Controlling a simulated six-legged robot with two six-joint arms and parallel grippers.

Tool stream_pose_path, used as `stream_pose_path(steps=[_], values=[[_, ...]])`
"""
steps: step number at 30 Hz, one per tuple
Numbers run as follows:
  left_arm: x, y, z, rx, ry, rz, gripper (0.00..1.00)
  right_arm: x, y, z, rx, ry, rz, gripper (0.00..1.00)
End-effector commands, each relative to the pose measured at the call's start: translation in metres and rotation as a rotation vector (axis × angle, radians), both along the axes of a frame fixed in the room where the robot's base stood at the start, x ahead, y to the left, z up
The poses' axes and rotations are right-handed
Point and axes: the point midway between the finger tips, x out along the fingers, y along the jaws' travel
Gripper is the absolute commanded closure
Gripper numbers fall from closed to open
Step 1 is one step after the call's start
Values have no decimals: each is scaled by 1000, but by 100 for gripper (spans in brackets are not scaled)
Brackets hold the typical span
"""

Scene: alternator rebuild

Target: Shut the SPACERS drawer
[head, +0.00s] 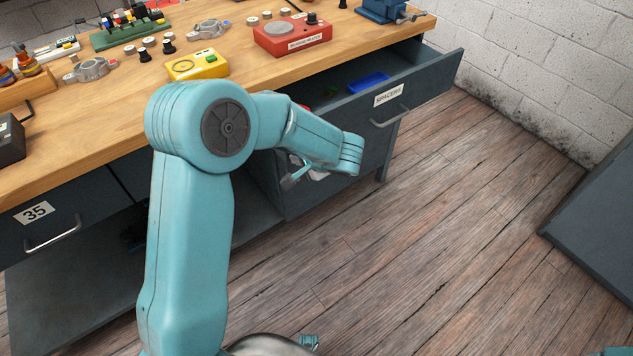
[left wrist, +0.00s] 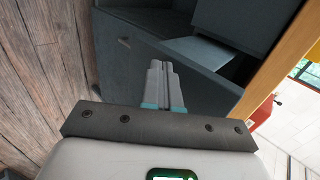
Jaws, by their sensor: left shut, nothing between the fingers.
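The SPACERS drawer (head: 428,92) stands pulled out at the right end of the bench in the head view. Its dark grey front carries a white label (head: 388,95) and a bar handle (head: 391,117). A blue tray (head: 368,83) shows inside it. In the left wrist view my left gripper (left wrist: 159,64) is shut and empty, in front of dark grey panels. I cannot tell whether it touches them. My right gripper is not in view.
The wooden bench top (head: 110,115) holds a red box (head: 291,36), a yellow box (head: 196,66) and several small parts. A closed drawer marked 35 (head: 50,222) is at the left. Plank floor (head: 460,200) lies clear in front; a dark grey piece (head: 600,225) stands at the right.

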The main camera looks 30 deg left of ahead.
Motion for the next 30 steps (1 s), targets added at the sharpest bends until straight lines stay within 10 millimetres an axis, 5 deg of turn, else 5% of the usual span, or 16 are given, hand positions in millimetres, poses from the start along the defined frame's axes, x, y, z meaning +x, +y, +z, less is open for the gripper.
stream_pose_path(steps=[6, 15, 30], values=[[21, 59, -3, 0, -3, 5, 100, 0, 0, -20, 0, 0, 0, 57], [43, 119, 0, 0, -1, 2, 100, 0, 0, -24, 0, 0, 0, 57], [56, 154, 1, 1, 0, -1, 100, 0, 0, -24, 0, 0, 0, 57]])
